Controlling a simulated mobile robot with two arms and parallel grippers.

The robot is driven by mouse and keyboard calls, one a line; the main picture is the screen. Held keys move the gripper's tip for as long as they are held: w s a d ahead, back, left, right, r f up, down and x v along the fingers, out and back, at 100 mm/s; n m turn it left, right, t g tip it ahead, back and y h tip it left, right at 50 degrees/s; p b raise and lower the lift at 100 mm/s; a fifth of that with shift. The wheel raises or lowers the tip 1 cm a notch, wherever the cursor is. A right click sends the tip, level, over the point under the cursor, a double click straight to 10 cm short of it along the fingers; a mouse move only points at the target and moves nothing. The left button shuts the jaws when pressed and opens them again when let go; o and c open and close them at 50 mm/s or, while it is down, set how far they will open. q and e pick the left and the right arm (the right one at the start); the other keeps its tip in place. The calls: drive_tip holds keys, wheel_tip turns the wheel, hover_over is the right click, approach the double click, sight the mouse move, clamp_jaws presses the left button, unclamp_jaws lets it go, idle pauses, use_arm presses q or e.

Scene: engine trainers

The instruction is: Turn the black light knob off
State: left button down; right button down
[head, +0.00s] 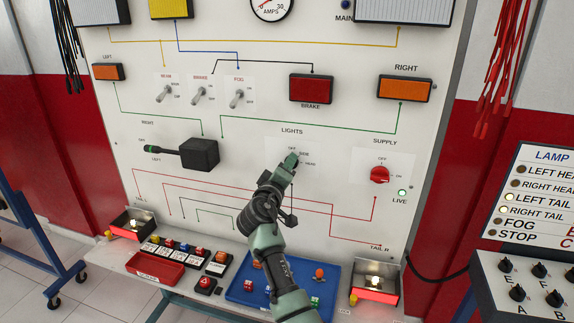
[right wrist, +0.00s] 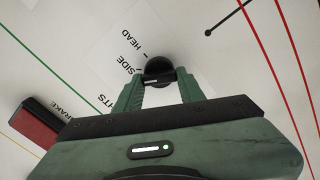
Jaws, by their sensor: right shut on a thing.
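The black light knob (right wrist: 159,68) sits on the white panel under the LIGHTS label, beside the printed words SIDE and HEAD. My right gripper (right wrist: 158,80) has its two green fingers shut on the knob's grip. In the head view my right gripper (head: 290,160) reaches up to the LIGHTS dial and hides most of the knob; OFF, SIDE and HEAD show around it. Which mark the knob points to is hard to tell. Both tail lamps, left (head: 133,223) and right (head: 375,283), glow. My left gripper is not in view.
Right of the dial is a red supply knob (head: 379,174) with a lit green LIVE light (head: 402,192). Left is a black box with a stalk (head: 199,154). Three toggle switches (head: 200,93) sit above. A shelf with a blue tray (head: 240,287) runs below.

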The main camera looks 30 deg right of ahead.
drive_tip(key=n+p, duration=0.2)
drive_tip(key=n, duration=0.3)
drive_tip(key=shift+r+n+p, duration=0.15)
drive_tip(key=shift+n+p, duration=0.15)
drive_tip(key=shift+n, duration=0.1)
idle(0.4)
drive_tip(key=c, duration=1)
unclamp_jaws()
drive_tip(key=shift+o, duration=0.7)
drive_tip(key=shift+w+d+f, duration=0.1)
drive_tip(key=shift+f, duration=0.1)
drive_tip(key=b+v, duration=0.2)
drive_tip(key=v, duration=0.6)
